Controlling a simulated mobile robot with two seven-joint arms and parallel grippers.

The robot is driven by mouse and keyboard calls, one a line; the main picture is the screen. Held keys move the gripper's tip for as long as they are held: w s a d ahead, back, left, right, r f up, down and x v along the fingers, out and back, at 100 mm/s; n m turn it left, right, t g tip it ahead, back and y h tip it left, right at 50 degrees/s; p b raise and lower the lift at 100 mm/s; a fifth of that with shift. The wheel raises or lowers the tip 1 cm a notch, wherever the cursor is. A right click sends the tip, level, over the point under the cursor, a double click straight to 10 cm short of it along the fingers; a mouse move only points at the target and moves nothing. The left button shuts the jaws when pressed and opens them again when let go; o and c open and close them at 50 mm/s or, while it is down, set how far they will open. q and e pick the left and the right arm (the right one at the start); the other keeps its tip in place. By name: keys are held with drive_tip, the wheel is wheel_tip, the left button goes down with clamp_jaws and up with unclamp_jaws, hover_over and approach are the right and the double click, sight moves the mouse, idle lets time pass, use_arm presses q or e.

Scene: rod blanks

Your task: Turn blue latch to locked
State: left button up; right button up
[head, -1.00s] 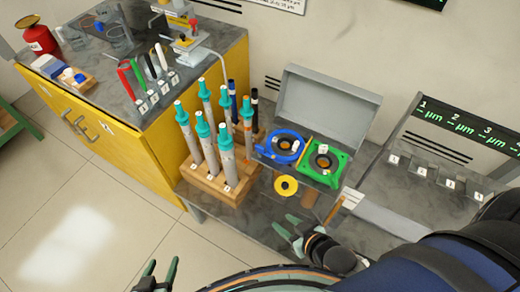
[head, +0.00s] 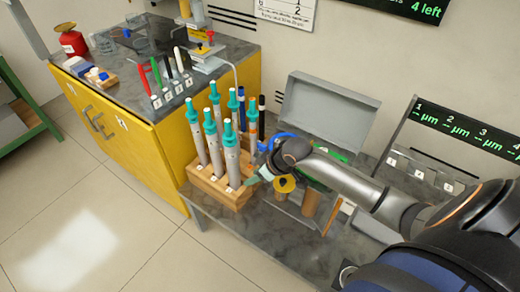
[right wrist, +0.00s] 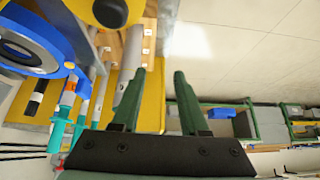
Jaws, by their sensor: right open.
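The blue latch ring (head: 281,136) sits at the near edge of the open grey case and is mostly hidden behind my right arm in the head view. A blue ring around a dark centre shows large at the left edge of the right wrist view (right wrist: 42,28). My right gripper (head: 252,181) is open beside the wooden rod block, left of the yellow disc. In the right wrist view, nothing is between its two green fingers (right wrist: 160,73), and the blue ring lies well to their left. My left gripper is not in view.
The wooden block (head: 213,187) holds several upright rods with teal tops close to my right gripper. The yellow disc (head: 285,184) is just below my right wrist. The green holder (head: 331,152) is partly hidden by my arm. The case's grey lid (head: 330,106) stands open behind.

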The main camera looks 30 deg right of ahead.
sight(262, 145)
drive_tip(key=w+d+r+g+h+b, duration=0.15)
drive_tip(key=w+d+r, duration=0.25)
drive_tip(key=d+r, duration=0.75)
drive_tip(key=shift+g+y, duration=0.25)
drive_tip(key=x, duration=0.3)
drive_tip(key=b+x, duration=0.1)
drive_tip(key=x, duration=0.3)
drive_tip(key=a+b+x, duration=0.1)
drive_tip(key=x, duration=0.2)
drive_tip(key=shift+w+a+f, duration=0.15)
drive_tip(key=shift+w+a, duration=0.05)
drive_tip(key=shift+w, duration=0.15)
drive_tip(key=shift+w+f, duration=0.15)
drive_tip(key=shift+f, duration=0.2)
drive_tip(key=c, duration=0.6)
clamp_jaws()
